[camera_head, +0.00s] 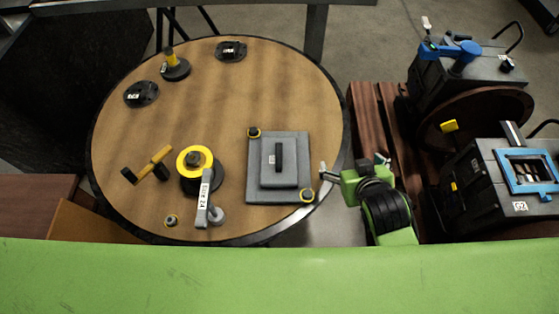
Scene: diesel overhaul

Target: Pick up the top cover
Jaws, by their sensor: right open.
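A grey, square, stepped cover with a black handle on top, which looks like the top cover (262,187), lies flat on the round wooden table near its right edge. Small yellow-ringed black parts sit at its upper left and lower right corners. My right gripper (352,166), on a green arm, is open and empty just right of the table's rim. It is apart from the cover, roughly level with its middle. My left gripper is not in view.
Black discs (141,94) lie at the back. Engine blocks (512,180) stand at right. The table's middle is clear.

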